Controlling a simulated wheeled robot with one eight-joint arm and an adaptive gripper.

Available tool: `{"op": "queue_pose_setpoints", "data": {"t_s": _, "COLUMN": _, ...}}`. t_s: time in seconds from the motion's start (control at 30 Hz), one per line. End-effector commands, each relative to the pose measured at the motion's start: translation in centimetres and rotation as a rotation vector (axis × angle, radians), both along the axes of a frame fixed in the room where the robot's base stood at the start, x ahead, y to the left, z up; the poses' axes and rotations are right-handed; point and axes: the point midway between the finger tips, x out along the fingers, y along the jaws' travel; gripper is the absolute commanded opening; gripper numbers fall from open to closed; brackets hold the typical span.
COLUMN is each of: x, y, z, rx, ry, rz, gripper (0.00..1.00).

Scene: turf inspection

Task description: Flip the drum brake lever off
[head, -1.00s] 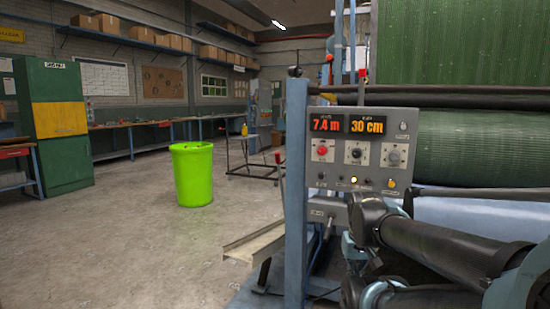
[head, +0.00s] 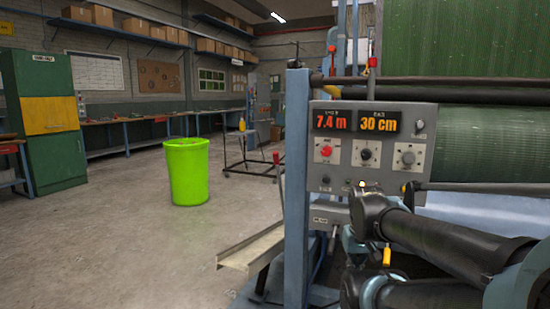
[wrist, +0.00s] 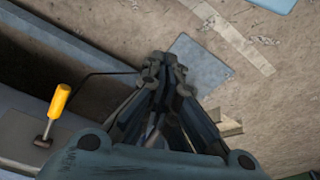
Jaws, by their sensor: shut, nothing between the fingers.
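A lever with a yellow handle (wrist: 58,102) stands up from a grey metal surface at the left of the wrist view. A yellow handle (head: 387,256) also shows in the head view, beside my dark arm. I cannot tell for certain that this is the drum brake lever. My gripper (wrist: 165,68) is shut and empty, to the right of the yellow handle and apart from it. In the head view my gripper cannot be made out behind the arm links.
A control panel (head: 368,150) reads 7.4 m and 30 cm. A blue post (head: 296,190) stands at its left, with a metal channel (head: 250,250) low beside it. A thin black rod (wrist: 100,74) runs near my fingers. A green bin (head: 187,172) stands on open floor.

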Motion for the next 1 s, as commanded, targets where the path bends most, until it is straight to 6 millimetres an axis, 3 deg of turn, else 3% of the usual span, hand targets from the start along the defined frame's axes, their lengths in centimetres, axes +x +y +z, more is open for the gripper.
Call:
{"op": "queue_pose_setpoints", "data": {"t_s": 0.13, "x": 0.0, "y": -0.1, "z": 1.4, "rx": -0.026, "ry": -0.02, "rz": 0.063, "gripper": 0.0}}
{"op": "queue_pose_setpoints", "data": {"t_s": 0.27, "x": 2.8, "y": 0.7, "z": 3.9, "rx": -0.104, "ry": -0.041, "rz": 0.253, "gripper": 0.0}}
{"op": "queue_pose_setpoints", "data": {"t_s": 0.57, "x": 13.4, "y": 2.7, "z": 12.3, "rx": -0.417, "ry": -0.089, "rz": 0.926, "gripper": 0.0}}
{"op": "queue_pose_setpoints", "data": {"t_s": 0.77, "x": 21.0, "y": 6.4, "z": 17.4, "rx": -0.654, "ry": -0.09, "rz": 1.372, "gripper": 0.0}}
{"op": "queue_pose_setpoints", "data": {"t_s": 1.0, "x": 29.6, "y": 13.7, "z": 22.9, "rx": -0.975, "ry": -0.05, "rz": 1.89, "gripper": 0.0}}
